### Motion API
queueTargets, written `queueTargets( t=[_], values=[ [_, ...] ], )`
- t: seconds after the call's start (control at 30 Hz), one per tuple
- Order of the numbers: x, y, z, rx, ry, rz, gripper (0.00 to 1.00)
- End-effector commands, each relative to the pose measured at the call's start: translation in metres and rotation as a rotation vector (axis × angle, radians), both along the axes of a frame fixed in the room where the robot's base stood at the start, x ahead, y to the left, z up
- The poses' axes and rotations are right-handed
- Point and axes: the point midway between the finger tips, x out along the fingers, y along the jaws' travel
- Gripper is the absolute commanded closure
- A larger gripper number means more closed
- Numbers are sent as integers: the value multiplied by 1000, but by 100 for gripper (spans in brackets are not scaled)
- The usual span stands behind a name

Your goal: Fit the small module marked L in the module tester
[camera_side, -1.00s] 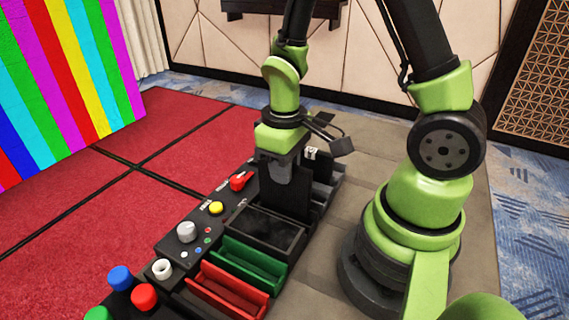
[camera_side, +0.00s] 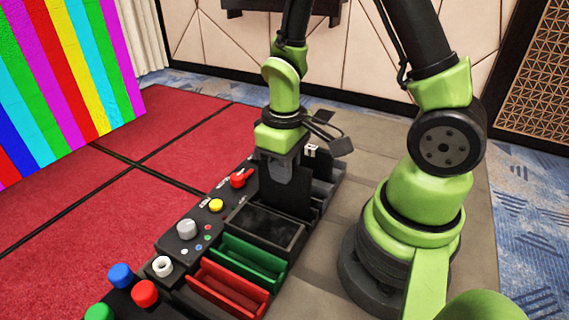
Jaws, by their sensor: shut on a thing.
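My gripper (camera_side: 281,178) is shut on a dark flat module (camera_side: 287,199), which it holds upright over the right part of the black console. The module's mark does not show from this side. Its lower edge is close to the dark console, and I cannot tell whether it touches or sits in a slot. Just behind and right of my gripper, a dark piece with a white label (camera_side: 311,151) stands partly hidden; the label is too small to read. The console, which looks like the module tester (camera_side: 193,243), carries knobs and a dark framed recess or window (camera_side: 266,230).
A green bin (camera_side: 250,262) and a red bin (camera_side: 228,290) sit at the console's front. Coloured buttons, including a blue one (camera_side: 120,275), stand at lower left.

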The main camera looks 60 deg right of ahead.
Motion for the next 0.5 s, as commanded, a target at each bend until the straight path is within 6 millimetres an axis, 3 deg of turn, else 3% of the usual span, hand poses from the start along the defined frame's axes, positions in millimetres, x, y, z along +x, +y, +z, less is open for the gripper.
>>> queueTargets(
  t=[0.5],
  values=[
    [0,0,-14,0,1,1,97]
  ],
)
